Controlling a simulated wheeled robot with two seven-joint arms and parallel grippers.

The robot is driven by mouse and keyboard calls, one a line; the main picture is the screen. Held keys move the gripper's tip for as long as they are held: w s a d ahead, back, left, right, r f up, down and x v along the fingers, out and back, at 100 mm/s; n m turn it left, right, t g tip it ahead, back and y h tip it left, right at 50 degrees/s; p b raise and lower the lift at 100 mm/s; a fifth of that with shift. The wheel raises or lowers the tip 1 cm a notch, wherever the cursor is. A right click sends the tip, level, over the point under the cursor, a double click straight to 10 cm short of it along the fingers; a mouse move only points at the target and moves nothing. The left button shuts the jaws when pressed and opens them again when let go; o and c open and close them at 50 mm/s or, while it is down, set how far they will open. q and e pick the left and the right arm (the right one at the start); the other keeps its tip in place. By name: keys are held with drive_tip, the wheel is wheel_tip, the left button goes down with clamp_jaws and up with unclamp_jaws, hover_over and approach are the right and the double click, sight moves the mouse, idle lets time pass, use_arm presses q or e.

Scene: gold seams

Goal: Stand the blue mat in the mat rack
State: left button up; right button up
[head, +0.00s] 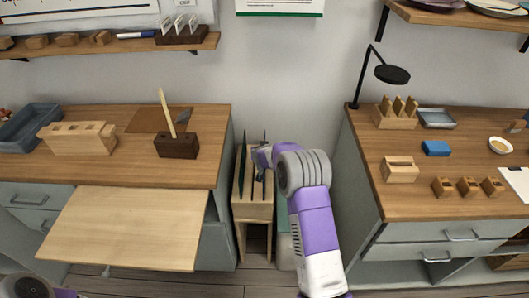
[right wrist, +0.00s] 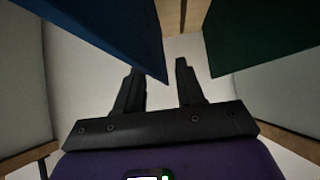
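The mat rack (head: 240,212) is a narrow wooden stand on the floor between the two desks. A dark green mat (right wrist: 265,35) is at the upper right. My right gripper (head: 262,156) is at the top of the rack; its two fingers (right wrist: 160,80) are apart, with no mat clamped between them. Whether a finger touches the blue mat is unclear.
The left desk (head: 215,140) has a pulled-out board (head: 125,228) beside the rack. The right desk (head: 360,180) carries small wooden blocks, a blue block (head: 436,148) and a lamp (head: 392,74). A grey-green bin-like form (head: 284,245) stands right of the rack, partly behind my arm.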

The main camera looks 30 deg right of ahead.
idle(0.4)
drive_tip(key=shift+v, duration=4.5)
drive_tip(key=shift+r, duration=0.1)
wheel_tip(320, 180, up, 6)
drive_tip(key=p, duration=0.3)
